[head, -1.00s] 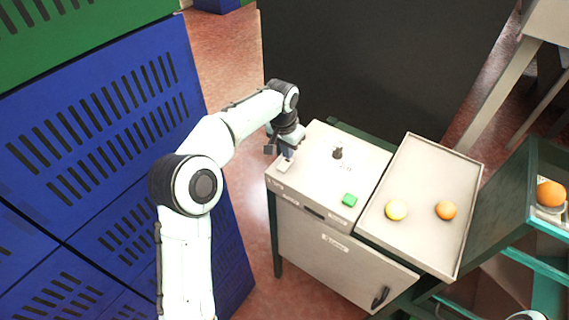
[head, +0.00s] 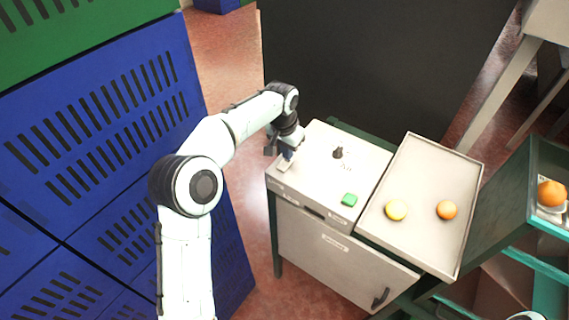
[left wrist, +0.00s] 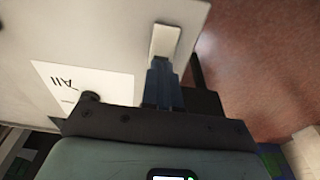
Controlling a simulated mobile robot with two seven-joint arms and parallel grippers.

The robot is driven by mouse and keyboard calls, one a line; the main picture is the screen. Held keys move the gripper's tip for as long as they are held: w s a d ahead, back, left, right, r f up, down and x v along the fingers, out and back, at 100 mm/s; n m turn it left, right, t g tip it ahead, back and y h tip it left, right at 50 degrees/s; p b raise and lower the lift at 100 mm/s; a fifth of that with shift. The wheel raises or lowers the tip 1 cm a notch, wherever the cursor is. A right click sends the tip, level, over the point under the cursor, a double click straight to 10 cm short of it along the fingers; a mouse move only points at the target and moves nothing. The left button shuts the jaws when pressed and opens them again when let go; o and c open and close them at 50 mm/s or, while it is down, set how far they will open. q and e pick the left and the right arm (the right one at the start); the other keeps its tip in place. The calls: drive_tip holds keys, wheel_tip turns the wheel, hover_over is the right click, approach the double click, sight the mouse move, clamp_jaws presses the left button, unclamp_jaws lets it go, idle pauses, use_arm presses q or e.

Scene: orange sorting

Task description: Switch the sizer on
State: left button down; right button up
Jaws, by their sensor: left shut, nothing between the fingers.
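The sizer is a pale grey cabinet (head: 325,245) with a control panel on top. At the panel's far left corner is a small cream switch block (head: 284,167); it also shows in the left wrist view (left wrist: 165,40). My left gripper (head: 289,156) is over this corner, pointing down, shut and empty. In the left wrist view its blue fingertips (left wrist: 162,66) are right at the near end of the switch block; I cannot tell whether they touch. A black knob (head: 338,153) and a green button (head: 349,200) are farther right on the panel. My right gripper is not in view.
Another orange (head: 551,193) sits at the far right. Blue crates (head: 100,150) stand on the left, with a floor gap before the cabinet.

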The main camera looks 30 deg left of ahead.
use_arm(q)
drive_tip(key=shift+f, duration=0.7)
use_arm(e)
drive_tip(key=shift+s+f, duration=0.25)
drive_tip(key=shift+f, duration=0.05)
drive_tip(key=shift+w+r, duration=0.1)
use_arm(q)
drive_tip(key=shift+r+p, duration=0.5)
drive_tip(key=shift+r, duration=0.9)
drive_tip(key=shift+w+r+p, duration=0.1)
drive_tip(key=shift+r+p, duration=0.95)
drive_tip(key=shift+r, duration=1.15)
drive_tip(key=shift+f, duration=0.1)
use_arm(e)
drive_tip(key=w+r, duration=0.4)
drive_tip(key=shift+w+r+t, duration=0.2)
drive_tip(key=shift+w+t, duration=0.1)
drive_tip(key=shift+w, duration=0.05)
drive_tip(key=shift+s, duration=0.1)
